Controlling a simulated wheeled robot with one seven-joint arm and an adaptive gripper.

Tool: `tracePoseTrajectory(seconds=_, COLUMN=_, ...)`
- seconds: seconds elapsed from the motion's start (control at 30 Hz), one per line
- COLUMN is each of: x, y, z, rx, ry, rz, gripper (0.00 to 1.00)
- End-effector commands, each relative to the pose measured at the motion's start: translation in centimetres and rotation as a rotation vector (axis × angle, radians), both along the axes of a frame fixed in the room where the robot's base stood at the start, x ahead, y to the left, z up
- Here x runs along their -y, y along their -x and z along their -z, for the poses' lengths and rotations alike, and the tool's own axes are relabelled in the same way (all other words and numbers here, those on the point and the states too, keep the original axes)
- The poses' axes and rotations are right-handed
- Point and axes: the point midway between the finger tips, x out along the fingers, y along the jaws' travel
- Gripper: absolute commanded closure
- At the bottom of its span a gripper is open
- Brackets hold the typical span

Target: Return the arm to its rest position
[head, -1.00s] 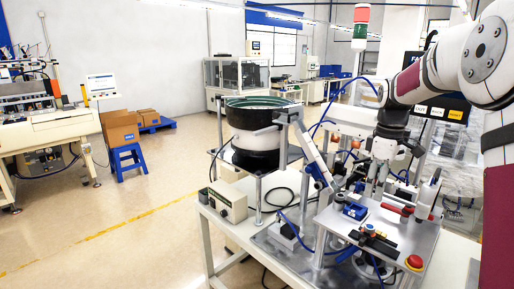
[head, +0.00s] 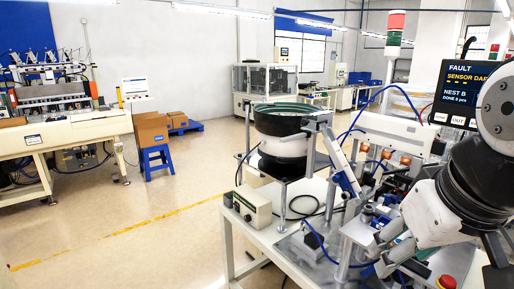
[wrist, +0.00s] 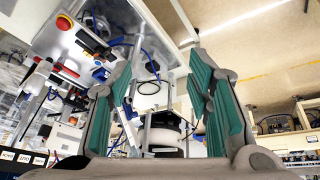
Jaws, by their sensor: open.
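My arm (head: 440,212) is bent at the right of the head view, its wrist low in front of the feeder station. My gripper (head: 386,250) points left there, over or in front of the station's near edge; the exact gap cannot be told. In the wrist view my gripper (wrist: 160,75) has its two green-padded fingers wide apart with nothing between them. Beyond the fingers the station and the bowl feeder show at a tilt. The arm hides part of the station plate.
A red button (head: 446,282) is close below my wrist. A screen (head: 462,92) reading "FAULT" stands behind the arm. Open floor (head: 150,215) lies left.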

Motion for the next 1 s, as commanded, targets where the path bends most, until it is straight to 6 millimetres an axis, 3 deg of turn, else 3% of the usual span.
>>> tracePoseTrajectory(seconds=0.1, x=-0.7, y=2.0, z=0.9, rx=0.035, ry=-0.038, rz=0.038, gripper=0.54)
tracePoseTrajectory(seconds=0.23, x=-1.0, y=2.9, z=1.5, rx=0.052, ry=-0.06, rz=0.061, gripper=0.54)
tracePoseTrajectory(seconds=0.83, x=-1.0, y=3.0, z=1.6, rx=0.053, ry=-0.064, rz=0.067, gripper=0.54)
tracePoseTrajectory(seconds=1.0, x=-0.1, y=3.0, z=1.6, rx=0.053, ry=-0.063, rz=0.088, gripper=0.54)
